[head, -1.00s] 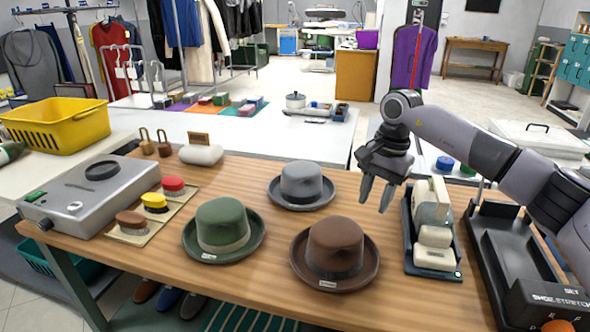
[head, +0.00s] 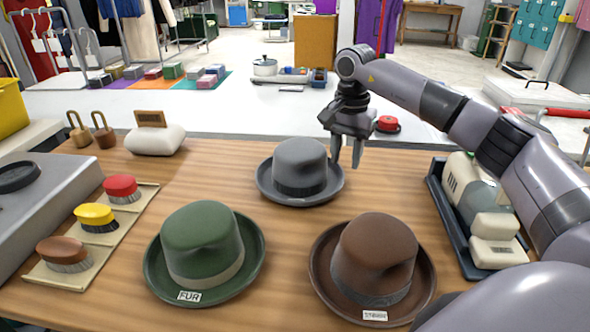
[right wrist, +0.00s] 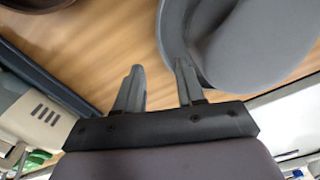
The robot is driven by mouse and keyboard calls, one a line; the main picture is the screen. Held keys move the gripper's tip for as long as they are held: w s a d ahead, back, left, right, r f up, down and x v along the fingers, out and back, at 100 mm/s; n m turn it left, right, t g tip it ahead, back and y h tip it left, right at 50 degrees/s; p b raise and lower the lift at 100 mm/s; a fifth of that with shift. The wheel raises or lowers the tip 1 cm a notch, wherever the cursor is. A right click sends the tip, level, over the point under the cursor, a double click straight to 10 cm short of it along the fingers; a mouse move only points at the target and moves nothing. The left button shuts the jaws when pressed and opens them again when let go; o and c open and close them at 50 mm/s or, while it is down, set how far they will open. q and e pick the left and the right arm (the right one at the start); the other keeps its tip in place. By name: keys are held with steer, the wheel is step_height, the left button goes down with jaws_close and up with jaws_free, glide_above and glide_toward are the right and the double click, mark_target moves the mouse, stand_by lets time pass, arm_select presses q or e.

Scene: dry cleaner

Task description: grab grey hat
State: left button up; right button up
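The grey hat (head: 300,168) sits upright on the wooden table, behind the green and brown hats. In the head view my right gripper (head: 346,160) is just right of the grey hat, fingers pointing down beside its brim. In the right wrist view the two fingers (right wrist: 158,88) are apart with bare table between them. The grey hat (right wrist: 255,45) fills the upper right there, and its brim lies close to the right finger; whether they touch I cannot tell. My left gripper is not in view.
The green hat (head: 203,250) and brown hat (head: 374,265) stand in front of the grey one. A dark tray (head: 436,190) with a pale device is at the right. Several brushes (head: 97,215) lie at the left. Bare wood surrounds the grey hat's left side.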

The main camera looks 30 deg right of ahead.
mark_target(341, 186)
steer(key=f, duration=0.3)
steer(key=a+f, duration=0.1)
steer(key=f, duration=0.1)
steer(key=shift+s+f, duration=0.3)
steer(key=shift+f, duration=0.4)
steer(key=shift+w, duration=0.1)
jaws_close()
